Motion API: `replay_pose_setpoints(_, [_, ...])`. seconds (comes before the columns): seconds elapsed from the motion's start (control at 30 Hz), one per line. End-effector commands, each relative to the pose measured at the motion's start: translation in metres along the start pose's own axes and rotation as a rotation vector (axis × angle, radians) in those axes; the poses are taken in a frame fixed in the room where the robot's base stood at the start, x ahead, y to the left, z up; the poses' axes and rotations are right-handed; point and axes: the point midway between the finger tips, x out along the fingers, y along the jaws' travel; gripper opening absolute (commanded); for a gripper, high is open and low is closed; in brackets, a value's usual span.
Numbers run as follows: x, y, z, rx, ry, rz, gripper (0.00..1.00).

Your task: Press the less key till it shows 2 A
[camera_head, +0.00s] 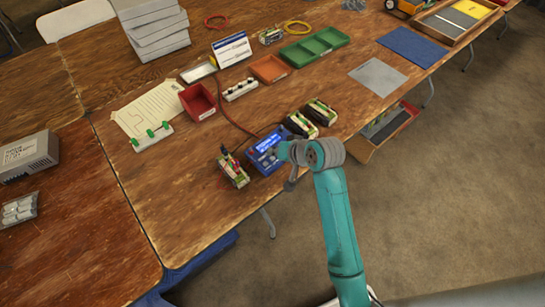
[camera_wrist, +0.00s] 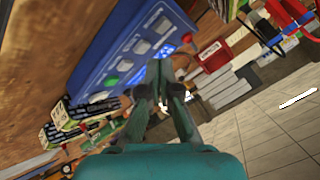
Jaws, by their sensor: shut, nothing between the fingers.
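The blue charger (camera_head: 267,148) stands on the wooden table near its front edge, with a lit blue display whose text is too small to read. In the wrist view the charger (camera_wrist: 90,72) shows a row of several pale keys and one green key. I cannot read the key labels, so I cannot tell which is the less key. My gripper (camera_wrist: 160,92) is shut and empty. Its fingertips are at the charger's edge by the key row and hide part of it; I cannot tell whether they touch a key. In the head view my arm hides the gripper's tip.
A battery pack with wires (camera_head: 232,168) stands left of the charger, and two more packs (camera_head: 320,112) stand to its right. A red bin (camera_head: 197,101), a white terminal strip (camera_head: 240,89) and an orange tray (camera_head: 269,69) are behind. The table's front left is clear.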

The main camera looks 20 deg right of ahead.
Motion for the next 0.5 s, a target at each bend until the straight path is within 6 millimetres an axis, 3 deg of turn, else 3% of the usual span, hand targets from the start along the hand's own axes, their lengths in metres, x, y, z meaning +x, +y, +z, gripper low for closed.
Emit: replay_pose_setpoints(0.5, [0.0057, 0.0042, 0.0042, 0.0, 0.0, 0.0, 0.0])
